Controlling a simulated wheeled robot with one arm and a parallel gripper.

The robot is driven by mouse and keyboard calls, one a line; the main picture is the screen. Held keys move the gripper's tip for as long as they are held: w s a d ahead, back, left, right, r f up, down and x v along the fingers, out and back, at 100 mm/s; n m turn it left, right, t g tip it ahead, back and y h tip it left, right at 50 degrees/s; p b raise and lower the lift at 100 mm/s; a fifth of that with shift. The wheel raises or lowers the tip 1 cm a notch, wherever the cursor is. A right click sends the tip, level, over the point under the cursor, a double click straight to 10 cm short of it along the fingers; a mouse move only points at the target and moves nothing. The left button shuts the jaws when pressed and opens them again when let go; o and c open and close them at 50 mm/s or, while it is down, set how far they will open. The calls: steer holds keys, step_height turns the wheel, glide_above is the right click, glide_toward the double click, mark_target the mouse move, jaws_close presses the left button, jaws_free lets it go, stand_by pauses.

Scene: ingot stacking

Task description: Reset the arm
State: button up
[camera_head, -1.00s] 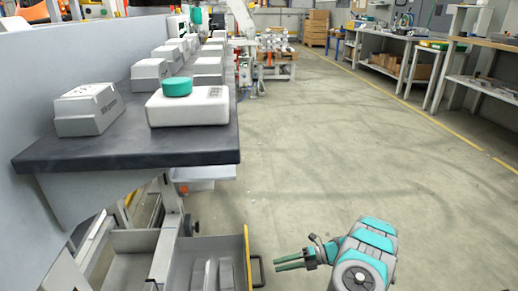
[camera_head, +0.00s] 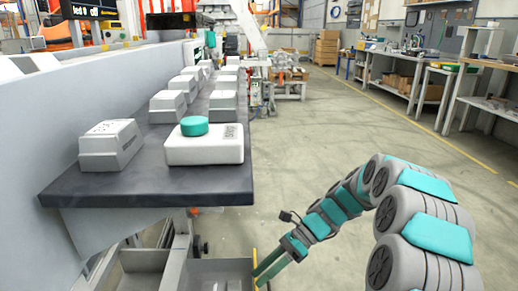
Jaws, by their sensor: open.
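My gripper (camera_head: 268,268) is at the bottom centre, at the end of my grey and teal arm. Its two teal fingers are apart and point down and left, over the edge of an open drawer (camera_head: 218,268). I see nothing between the fingers. Several grey-white ingots (camera_head: 110,147) stand in rows on a dark shelf (camera_head: 130,191) at the left. The nearest right one is a white block (camera_head: 204,150) with a round teal piece (camera_head: 195,126) on top. My gripper is below and to the right of the shelf.
A grey panel (camera_head: 65,110) borders the shelf on the left. Workbenches (camera_head: 440,85) stand along the right side, and cardboard boxes (camera_head: 326,48) are at the back. The concrete floor (camera_head: 320,130) between shelf and benches is clear.

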steer(key=s+d+r+n+h+p, duration=0.1)
steer(key=s+d+r+n+h, duration=0.15)
steer(key=s+r+n, duration=0.35)
steer(key=s+d+r+n+h, duration=0.1)
steer(key=s+r+n+h, duration=0.15)
steer(key=s, duration=0.55)
steer(key=s+d+r+n+t+h+p, duration=0.1)
steer(key=s+d+n+t+h, duration=0.3)
steer(key=s+d+n, duration=0.5)
steer(key=s+d+h+p, duration=0.1)
steer(key=s, duration=0.4)
steer(key=shift+d, duration=0.25)
